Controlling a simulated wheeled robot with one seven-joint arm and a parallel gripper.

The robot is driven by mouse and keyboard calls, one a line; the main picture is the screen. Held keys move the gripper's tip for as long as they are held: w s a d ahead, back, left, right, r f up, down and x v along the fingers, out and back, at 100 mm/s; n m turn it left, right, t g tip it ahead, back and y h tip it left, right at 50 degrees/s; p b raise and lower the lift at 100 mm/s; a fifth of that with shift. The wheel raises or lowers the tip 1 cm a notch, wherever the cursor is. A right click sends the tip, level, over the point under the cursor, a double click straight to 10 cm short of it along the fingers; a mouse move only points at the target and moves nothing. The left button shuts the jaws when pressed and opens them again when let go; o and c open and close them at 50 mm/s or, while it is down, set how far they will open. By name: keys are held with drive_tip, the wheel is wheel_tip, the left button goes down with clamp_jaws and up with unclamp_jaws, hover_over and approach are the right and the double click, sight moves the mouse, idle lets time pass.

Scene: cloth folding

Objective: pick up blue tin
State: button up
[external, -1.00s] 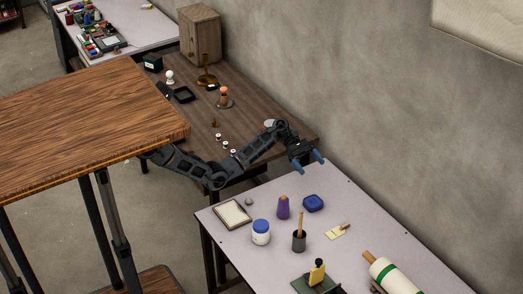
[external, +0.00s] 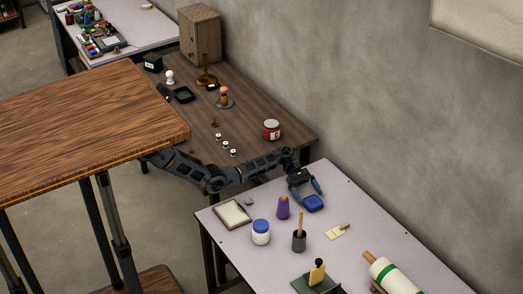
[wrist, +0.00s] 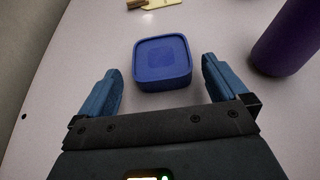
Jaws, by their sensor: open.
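The blue tin (external: 313,203) is a low square tin with rounded corners. It lies on the pale table near its wall-side edge. In the wrist view the tin (wrist: 162,63) sits centred, just ahead of and between my fingers. In the wrist view my gripper (wrist: 163,85) is open, with a blue finger on each side and nothing held. Whether a finger touches the tin cannot be told, but gaps show on both sides.
A purple cone-shaped object (external: 283,208) stands close to the tin; it also shows at the right in the wrist view (wrist: 289,40). A blue-lidded white jar (external: 261,233), a dark cup with a stick (external: 299,241) and a cream tag (external: 338,232) are nearby. The wall borders the table.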

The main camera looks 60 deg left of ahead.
sight(313, 202)
drive_tip(key=x, duration=0.5)
drive_tip(key=shift+s+d+r, duration=0.1)
drive_tip(key=shift+d+r, duration=0.05)
drive_tip(key=shift+r, duration=0.15)
drive_tip(key=c, duration=1.2)
